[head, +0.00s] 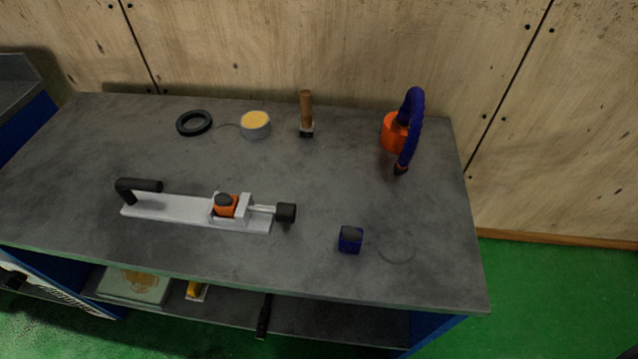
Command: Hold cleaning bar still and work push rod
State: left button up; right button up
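A pale grey flat bar (170,208), likely the cleaning bar, lies on the bench at left of centre. A black bent handle (137,188) rises from its left end. An orange block with a dark top (225,205) sits in a bracket (244,207) near its right end. A thin light rod (263,209), likely the push rod, runs right from the bracket to a black knob (286,212). Neither of my grippers can be made out in the head view, and nothing is seen holding the bar or the rod.
The grey bench (330,180) also carries a black ring (194,123), a round yellow-topped tin (255,125), a wooden-handled brush (306,112), an orange pot with a blue hose (394,133) and a small blue block (350,239). The bench's right side is mostly clear.

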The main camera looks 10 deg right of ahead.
aim_at(284, 213)
jog(key=i+z, duration=0.2)
jog(key=j+z, duration=0.15)
jog(key=j, duration=0.3)
jog(key=k+j+z, duration=0.15)
jog(key=j, duration=0.3)
jog(key=j+z, duration=0.2)
jog(key=j, duration=0.25)
